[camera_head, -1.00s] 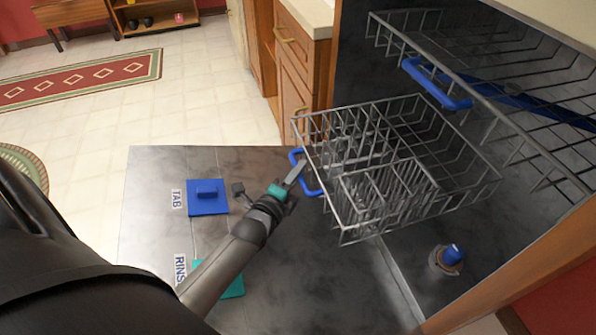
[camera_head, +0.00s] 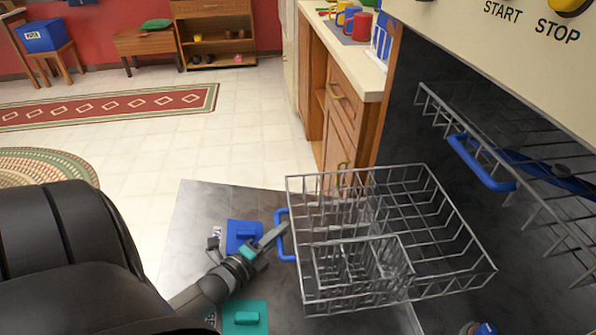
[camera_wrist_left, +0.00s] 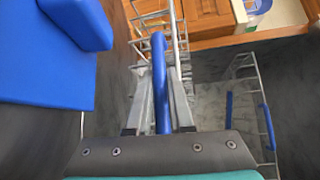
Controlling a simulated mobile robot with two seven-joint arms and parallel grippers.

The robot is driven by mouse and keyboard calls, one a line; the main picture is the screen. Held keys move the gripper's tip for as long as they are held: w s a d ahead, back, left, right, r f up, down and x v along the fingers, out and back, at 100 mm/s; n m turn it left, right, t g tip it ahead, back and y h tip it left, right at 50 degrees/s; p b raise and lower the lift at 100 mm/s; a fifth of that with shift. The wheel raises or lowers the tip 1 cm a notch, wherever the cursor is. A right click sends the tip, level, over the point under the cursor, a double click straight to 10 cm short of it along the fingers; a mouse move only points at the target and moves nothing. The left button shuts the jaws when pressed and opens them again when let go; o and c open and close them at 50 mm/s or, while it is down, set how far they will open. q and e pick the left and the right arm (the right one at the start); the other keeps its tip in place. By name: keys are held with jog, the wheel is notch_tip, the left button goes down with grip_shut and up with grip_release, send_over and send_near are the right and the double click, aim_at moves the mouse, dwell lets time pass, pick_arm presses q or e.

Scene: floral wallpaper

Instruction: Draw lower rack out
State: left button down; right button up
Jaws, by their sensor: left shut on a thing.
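The lower rack (camera_head: 455,279) is a grey wire basket with a smaller wire cutlery basket (camera_head: 362,268) inside it. It extends out of the dishwasher over the open door (camera_head: 198,205). Its blue handle (camera_head: 281,238) is on the side facing my left arm. My left gripper (camera_head: 283,230) is shut on this handle; in the left wrist view the blue handle (camera_wrist_left: 160,85) stands between the two fingers. The upper rack (camera_head: 545,165), with its own blue handle (camera_head: 480,163), sits inside the dishwasher. My right gripper is not in view.
Wooden cabinets (camera_head: 343,130) with a counter stand behind the rack. Mugs stand on the counter.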

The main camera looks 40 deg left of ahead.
pick_arm(q)
jog(key=shift+s+a+f, duration=0.1)
jog(key=shift+s, duration=0.15)
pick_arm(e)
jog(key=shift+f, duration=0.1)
pick_arm(q)
jog(key=c, duration=1.1)
grip_release()
jog(key=shift+w, duration=0.1)
jog(key=shift+s, duration=0.25)
jog(key=s+p, duration=0.1)
jog(key=s, duration=0.3)
jog(key=s+d+r+p, duration=0.1)
jog(key=s, duration=0.4)
jog(key=s+r+p, duration=0.1)
jog(key=s, duration=0.3)
jog(key=shift+s+d+r+p, duration=0.1)
jog(key=shift+s+d+p, duration=0.05)
jog(key=shift+s+p, duration=0.2)
jog(key=shift+s, duration=0.45)
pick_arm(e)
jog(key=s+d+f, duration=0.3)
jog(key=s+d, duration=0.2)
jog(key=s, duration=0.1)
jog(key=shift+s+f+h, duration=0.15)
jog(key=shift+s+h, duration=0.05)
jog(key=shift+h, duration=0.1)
